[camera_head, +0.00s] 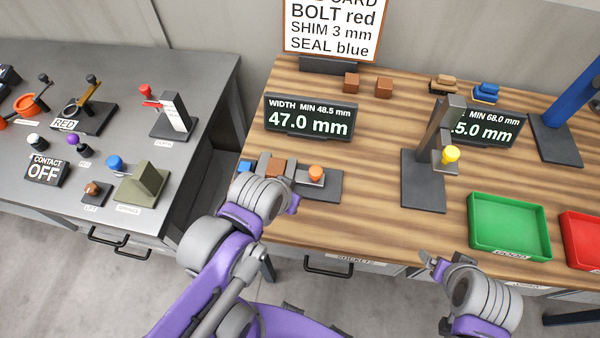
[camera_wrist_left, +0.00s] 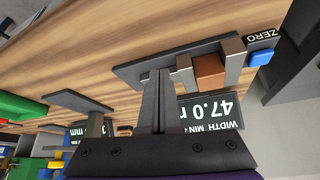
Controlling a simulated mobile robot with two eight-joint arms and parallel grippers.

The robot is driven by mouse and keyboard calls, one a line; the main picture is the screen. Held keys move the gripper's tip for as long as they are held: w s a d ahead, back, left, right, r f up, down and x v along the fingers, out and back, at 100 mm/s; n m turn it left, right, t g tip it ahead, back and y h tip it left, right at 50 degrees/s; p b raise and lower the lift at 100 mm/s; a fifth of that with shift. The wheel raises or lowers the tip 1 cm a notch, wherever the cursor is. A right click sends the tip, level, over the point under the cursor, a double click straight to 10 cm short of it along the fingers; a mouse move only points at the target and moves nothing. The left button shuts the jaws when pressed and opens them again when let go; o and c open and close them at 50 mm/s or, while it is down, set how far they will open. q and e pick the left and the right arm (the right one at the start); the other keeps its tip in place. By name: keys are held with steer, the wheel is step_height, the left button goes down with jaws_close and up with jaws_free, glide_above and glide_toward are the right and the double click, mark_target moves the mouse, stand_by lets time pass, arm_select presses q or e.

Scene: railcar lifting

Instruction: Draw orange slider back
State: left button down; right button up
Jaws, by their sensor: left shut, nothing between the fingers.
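The orange slider knob (camera_head: 316,173) stands on the width gauge, whose dark base plate (camera_head: 322,190) lies on the wooden bench. A brown block (camera_head: 275,167) sits between the gauge's grey jaws; it also shows in the left wrist view (camera_wrist_left: 210,72). My left gripper (camera_wrist_left: 158,78) is shut and empty, its fingers reaching over the gauge plate beside the jaws. The orange knob is not visible in the left wrist view. In the head view my left wrist covers the near left part of the gauge. My right gripper (camera_head: 431,262) appears open and empty near the bench's front edge.
The width display (camera_head: 310,121) reads 47.0 mm behind the gauge. A blue ZERO button (camera_wrist_left: 260,58) is beside the jaws. A tall gauge with a yellow knob (camera_head: 450,154) stands right of it. Green (camera_head: 510,225) and red (camera_head: 583,240) trays are at the right.

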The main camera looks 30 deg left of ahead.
mark_target(316, 170)
arm_select(q)
steer(key=c, duration=1.4)
jaws_free()
steer(key=shift+o, duration=1)
steer(key=shift+w+r, duration=0.2)
steer(key=shift+r, duration=0.05)
steer(key=o, duration=0.7)
steer(key=w+r+m+g, duration=0.1)
steer(key=w+r+g, duration=0.1)
steer(key=w+r, duration=0.1)
steer(key=w+r+m, duration=0.1)
steer(key=r, duration=0.1)
steer(key=shift+w+d+m+g, duration=0.2)
steer(key=shift+d+m+g, duration=0.1)
steer(key=shift+d+g, duration=0.1)
steer(key=shift+o, duration=0.4)
steer(key=w+r+m+g, duration=0.3)
steer(key=w+r, duration=0.1)
steer(key=w, duration=0.1)
steer(key=shift+d, duration=0.4)
step_height(316, 170, down, 10)
steer(key=shift+w+f+b, duration=0.1)
steer(key=shift+f+b, duration=0.1)
steer(key=shift+b, duration=0.35)
jaws_close()
